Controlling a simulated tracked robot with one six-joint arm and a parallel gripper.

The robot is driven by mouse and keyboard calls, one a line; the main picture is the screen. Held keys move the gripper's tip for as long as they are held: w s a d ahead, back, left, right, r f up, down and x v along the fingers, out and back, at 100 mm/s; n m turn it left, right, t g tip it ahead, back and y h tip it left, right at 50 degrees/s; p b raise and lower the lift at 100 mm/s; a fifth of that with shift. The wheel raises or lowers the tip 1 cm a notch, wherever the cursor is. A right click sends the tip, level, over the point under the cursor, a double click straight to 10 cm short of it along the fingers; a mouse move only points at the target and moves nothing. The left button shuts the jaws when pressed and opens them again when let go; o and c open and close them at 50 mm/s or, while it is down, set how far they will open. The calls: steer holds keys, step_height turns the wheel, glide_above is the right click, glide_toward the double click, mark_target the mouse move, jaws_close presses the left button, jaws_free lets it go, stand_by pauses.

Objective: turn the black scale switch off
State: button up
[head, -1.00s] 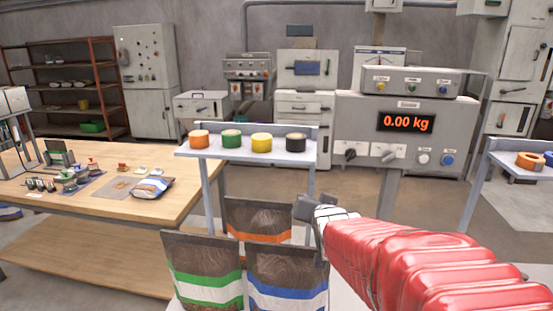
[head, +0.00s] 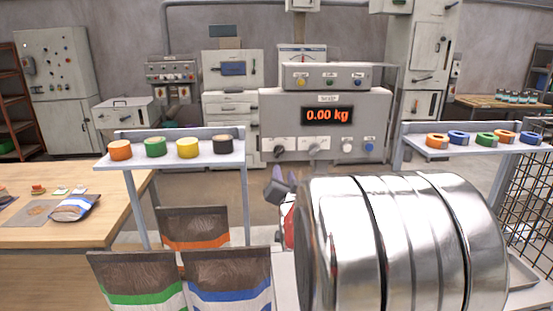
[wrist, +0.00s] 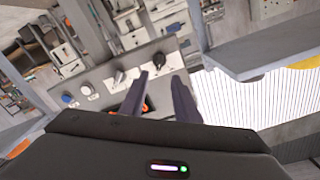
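The scale (head: 275,110) is a grey cabinet with a lit red 0.00 kg display (head: 327,115). The black scale switch (head: 278,151) is the leftmost control on its lower front. In the wrist view the black switch (wrist: 159,62) lies just past the fingertips. A grey lever switch (head: 314,153) sits beside it, also seen in the wrist view (wrist: 118,77). My gripper (head: 281,186) is low in front of the scale. In the wrist view my gripper (wrist: 160,78) has its two dark fingers spread with nothing between them, apart from the switch.
A white knob (head: 347,146) and a blue knob (head: 369,147) are on the panel's right. A shelf (head: 175,157) with several tape rolls stands left, above pellet bags (head: 228,270). A right shelf (head: 420,153) holds coloured rings. Floor shows between the shelves.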

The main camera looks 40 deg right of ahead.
mark_target(279, 155)
steer(key=x, duration=1.3)
steer(key=shift+w+d, duration=0.2)
steer(key=shift+c, duration=0.2)
